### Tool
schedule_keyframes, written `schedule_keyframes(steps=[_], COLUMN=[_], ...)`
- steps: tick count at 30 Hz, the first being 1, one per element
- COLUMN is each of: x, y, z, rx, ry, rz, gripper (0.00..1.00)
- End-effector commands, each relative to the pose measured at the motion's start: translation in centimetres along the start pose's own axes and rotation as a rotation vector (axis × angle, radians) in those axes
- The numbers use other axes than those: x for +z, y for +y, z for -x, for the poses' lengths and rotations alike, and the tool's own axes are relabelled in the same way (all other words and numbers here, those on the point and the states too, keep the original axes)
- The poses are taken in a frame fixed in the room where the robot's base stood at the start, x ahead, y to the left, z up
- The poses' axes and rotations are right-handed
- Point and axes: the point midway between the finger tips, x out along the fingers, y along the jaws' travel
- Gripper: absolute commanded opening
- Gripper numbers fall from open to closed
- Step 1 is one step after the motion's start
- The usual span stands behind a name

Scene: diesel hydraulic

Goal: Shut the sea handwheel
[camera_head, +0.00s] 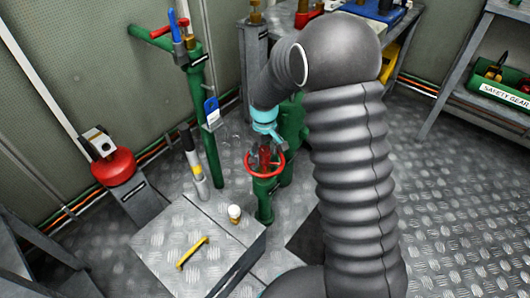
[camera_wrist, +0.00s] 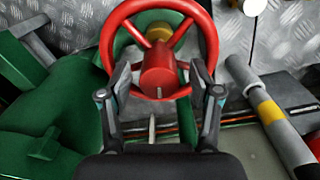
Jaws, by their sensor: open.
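The red handwheel (camera_head: 265,164) sits on top of a green valve body (camera_head: 264,203) in the middle of the head view. In the wrist view the handwheel (camera_wrist: 157,12) fills the upper middle, with its rim, spokes and red hub showing. My gripper (camera_wrist: 159,75) is open, its two fingers standing apart to the left and right of the hub, overlapping the lower rim in the picture. In the head view my gripper (camera_head: 264,151) is just above the wheel, pointing down, partly hidden. I cannot tell whether the fingers touch the wheel. No label reading "sea" is legible.
A green pipe with a blue lever (camera_head: 212,111) and a grey post with a yellow band (camera_head: 194,166) stand left of the wheel. Open floor lies right.

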Motion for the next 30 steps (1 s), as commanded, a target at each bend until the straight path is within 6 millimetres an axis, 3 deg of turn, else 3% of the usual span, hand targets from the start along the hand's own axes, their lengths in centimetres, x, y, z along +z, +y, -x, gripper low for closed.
schedule_keyframes(steps=[8, 15, 16, 30], x=[0.01, 0.01, 0.00, -0.03], y=[0.04, 0.04, 0.04, -0.05], z=[-0.13, -0.11, -0.11, -0.14], rx=[0.000, 0.000, 0.000, -0.001], ry=[0.000, 0.000, 0.000, 0.000], rz=[-0.001, -0.001, -0.001, -0.112], gripper=[0.64, 0.06, 0.04, 0.04])
